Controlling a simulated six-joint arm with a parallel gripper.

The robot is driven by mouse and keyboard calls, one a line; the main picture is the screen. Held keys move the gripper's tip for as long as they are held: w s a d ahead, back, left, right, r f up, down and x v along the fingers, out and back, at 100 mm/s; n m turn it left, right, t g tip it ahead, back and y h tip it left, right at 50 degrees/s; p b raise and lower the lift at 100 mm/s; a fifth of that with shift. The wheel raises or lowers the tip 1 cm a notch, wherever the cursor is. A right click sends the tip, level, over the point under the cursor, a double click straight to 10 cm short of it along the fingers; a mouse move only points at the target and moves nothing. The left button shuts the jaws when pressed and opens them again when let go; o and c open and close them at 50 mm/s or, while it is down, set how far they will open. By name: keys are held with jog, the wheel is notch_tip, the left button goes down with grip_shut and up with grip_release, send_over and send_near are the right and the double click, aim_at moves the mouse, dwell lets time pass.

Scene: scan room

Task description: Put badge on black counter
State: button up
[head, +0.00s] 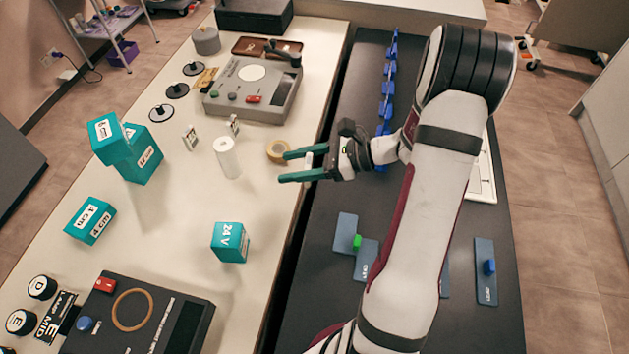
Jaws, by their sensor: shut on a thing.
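My gripper (298,166) has teal fingers and sits over the right edge of the white counter, pointing left. A thin, pale sliver (308,160) shows between the fingers; it looks like the badge seen nearly edge-on, and its face is hidden. The black counter (318,290) runs along the right, under my arm, with a dark gap between it and the white counter. Two small pale card-like things, one (190,137) at the left and one (233,126) to its right, stand on the white counter.
A tape roll (277,151) and a white cylinder (228,158) stand near my gripper on the white counter (180,280). Teal boxes (230,242) and a grey device (255,90) stand there too. Blue-grey plates (485,270) and a row of blue pieces (387,90) occupy the black counter.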

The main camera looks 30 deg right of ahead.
jog(key=s+d+f+m+t+h, duration=0.1)
jog(key=s+d+m+t+h, duration=0.2)
jog(key=d, duration=0.4)
jog(key=s+d+f+m+t+h, duration=0.1)
jog(key=s+d+m+h, duration=0.15)
jog(key=s+d, duration=0.45)
jog(key=x, duration=0.9)
jog(key=s+f+x, duration=0.1)
jog(key=x, duration=0.4)
jog(key=shift+a+f, duration=0.1)
jog(key=shift+a, duration=0.3)
jog(key=shift+w+f, duration=0.1)
jog(key=shift+f, duration=1.9)
jog(key=shift+f, duration=0.15)
jog(key=o, duration=1.3)
jog(key=shift+o, duration=0.2)
